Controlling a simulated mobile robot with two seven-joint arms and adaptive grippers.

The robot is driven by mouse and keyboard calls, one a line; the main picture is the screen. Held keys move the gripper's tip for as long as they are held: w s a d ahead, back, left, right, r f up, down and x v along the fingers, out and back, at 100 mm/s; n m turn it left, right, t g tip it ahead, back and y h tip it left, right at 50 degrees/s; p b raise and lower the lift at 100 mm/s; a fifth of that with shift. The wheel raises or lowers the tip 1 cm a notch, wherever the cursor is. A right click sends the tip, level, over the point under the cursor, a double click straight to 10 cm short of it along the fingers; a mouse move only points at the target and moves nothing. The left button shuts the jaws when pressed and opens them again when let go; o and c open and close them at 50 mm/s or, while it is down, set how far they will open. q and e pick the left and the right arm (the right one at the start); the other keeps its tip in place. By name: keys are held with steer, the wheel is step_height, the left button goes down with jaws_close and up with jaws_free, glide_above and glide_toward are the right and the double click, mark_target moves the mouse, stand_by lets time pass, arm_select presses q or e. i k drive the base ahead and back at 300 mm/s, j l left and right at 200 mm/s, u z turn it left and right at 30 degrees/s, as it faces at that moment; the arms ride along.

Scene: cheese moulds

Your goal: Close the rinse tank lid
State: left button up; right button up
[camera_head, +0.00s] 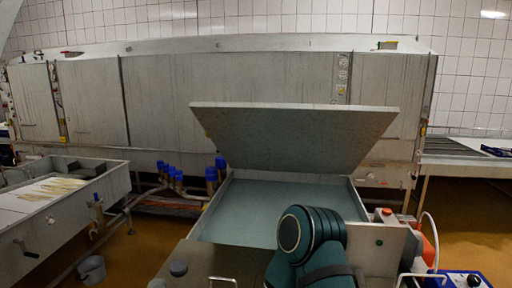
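The rinse tank lid (295,140) is a grey speckled metal panel. It stands raised and tilted above the back of the open rinse tank, its upper edge looking wider than its lower edge. The rinse tank (214,226) is a shallow rectangular metal basin with a pale blue-grey interior, open in front of the lid. A teal and black link of my own arm (318,232) covers part of the tank's front right. Neither gripper shows in the head view, so their state and contact with the lid are hidden.
A long metal cabinet (230,85) stands behind the tank. Blue-capped pipes (172,176) are left of it. A metal trough (120,182) is at the left, with a grey bucket (92,268) on the floor. A red-and-white container (386,216) stands by the tank's right rim.

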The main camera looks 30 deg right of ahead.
mark_target(286, 137)
steer(key=i+j+u, duration=0.1)
steer(key=j+u, duration=0.35)
steer(key=i+j, duration=0.15)
steer(key=j, duration=0.2)
steer(key=i+j, duration=0.35)
steer(key=j, duration=0.3)
steer(key=i+j, duration=0.15)
steer(key=i, duration=0.25)
steer(key=i+j, duration=0.2)
steer(key=i, duration=0.2)
steer(key=i+j+z, duration=0.1)
steer(key=i, duration=0.3)
steer(key=i+z, duration=0.45)
steer(key=i, duration=0.15)
steer(key=i+j+z, duration=0.2)
steer(key=i+z, duration=0.65)
steer(key=i+j+z, duration=0.1)
steer(key=i+z, duration=0.2)
steer(key=z, duration=0.15)
steer(key=i+j+z, duration=0.2)
steer(key=i+z, duration=0.2)
steer(key=i+j+z, duration=0.2)
steer(key=j+z, duration=0.2)
steer(key=i+j+z, duration=0.25)
steer(key=z, duration=0.2)
steer(key=j, duration=0.1)
